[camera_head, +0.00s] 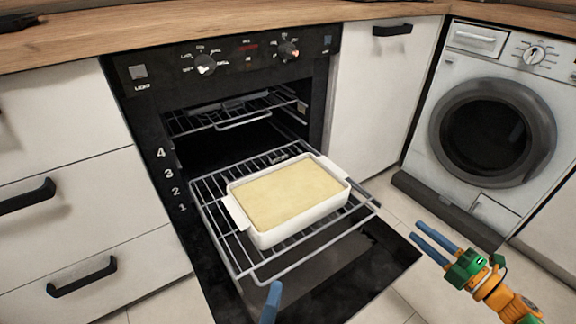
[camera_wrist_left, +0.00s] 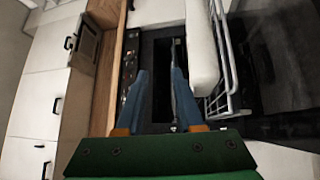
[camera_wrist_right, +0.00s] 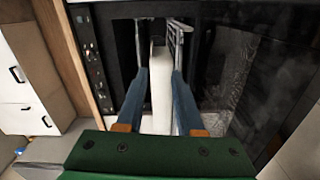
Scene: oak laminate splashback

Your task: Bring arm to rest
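A white rectangular baking dish (camera_head: 257,238) filled with something pale yellow sits on the pulled-out lower oven rack (camera_head: 213,205). My left gripper (camera_wrist_left: 160,78) is open and empty; in the head view only a blue finger (camera_head: 271,303) shows at the bottom edge, in front of the dish. The dish (camera_wrist_left: 202,50) stands right of its fingers in the left wrist view. My right gripper (camera_head: 415,230) is open and empty, to the right of the dish and apart from it. In the right wrist view the dish (camera_wrist_right: 160,75) shows beyond the gap between its fingers (camera_wrist_right: 160,72).
The oven door (camera_head: 375,262) is folded down under the rack. An upper rack (camera_head: 235,108) is inside the oven. White drawers (camera_head: 60,155) stand left, a cabinet (camera_head: 380,95) and washing machine (camera_head: 490,110) right. The wooden worktop (camera_head: 130,35) runs above.

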